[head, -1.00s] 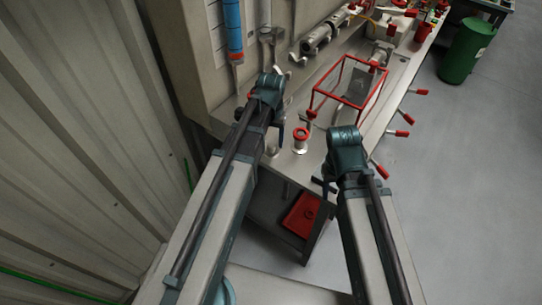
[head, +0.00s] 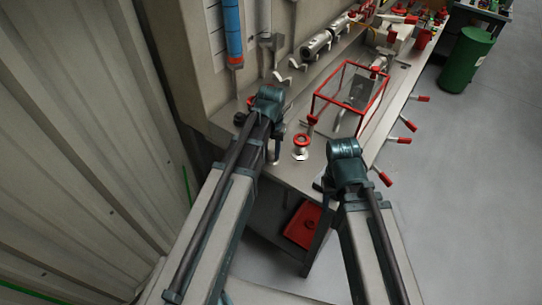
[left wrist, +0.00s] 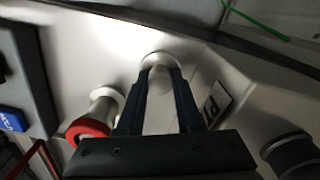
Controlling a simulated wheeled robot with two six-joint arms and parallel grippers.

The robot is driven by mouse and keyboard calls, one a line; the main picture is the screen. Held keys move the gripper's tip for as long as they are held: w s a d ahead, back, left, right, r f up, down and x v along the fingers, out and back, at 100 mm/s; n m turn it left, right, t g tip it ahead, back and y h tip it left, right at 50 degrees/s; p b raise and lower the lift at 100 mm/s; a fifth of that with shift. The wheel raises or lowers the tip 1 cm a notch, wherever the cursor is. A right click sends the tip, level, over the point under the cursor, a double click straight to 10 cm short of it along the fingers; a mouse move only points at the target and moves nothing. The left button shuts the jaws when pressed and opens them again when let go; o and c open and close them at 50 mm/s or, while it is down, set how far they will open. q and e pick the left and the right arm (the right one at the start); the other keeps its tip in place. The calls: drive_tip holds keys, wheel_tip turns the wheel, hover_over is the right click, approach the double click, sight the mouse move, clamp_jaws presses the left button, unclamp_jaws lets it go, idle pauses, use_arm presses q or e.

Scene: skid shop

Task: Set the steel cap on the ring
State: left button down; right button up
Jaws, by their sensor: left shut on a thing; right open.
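The red ring (head: 302,140) sits on a short steel post with a pale foot, near the front edge of the steel bench. The ring also shows in the left wrist view (left wrist: 88,128), left of my gripper. My left gripper (head: 276,152) is left of the ring and apart from it. In the left wrist view its two dark fingers (left wrist: 160,85) are shut on a pale round steel piece (left wrist: 158,62), which looks like the steel cap. In the head view the arm mostly hides it. My right gripper (head: 322,188) is open and empty by the bench's front edge, right of the ring.
A red wire frame (head: 350,92) stands on the bench behind the ring. Red-tipped handles (head: 407,140) stick out along the right edge. A red tray (head: 303,226) is below the bench. A green bin (head: 465,60) stands on the open floor at right.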

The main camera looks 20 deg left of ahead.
sight(271, 151)
use_arm(q)
drive_tip(key=shift+r+p, duration=3.8)
use_arm(e)
wheel_tip(271, 151, up, 8)
drive_tip(key=shift+f, duration=0.2)
drive_tip(key=shift+r, duration=0.1)
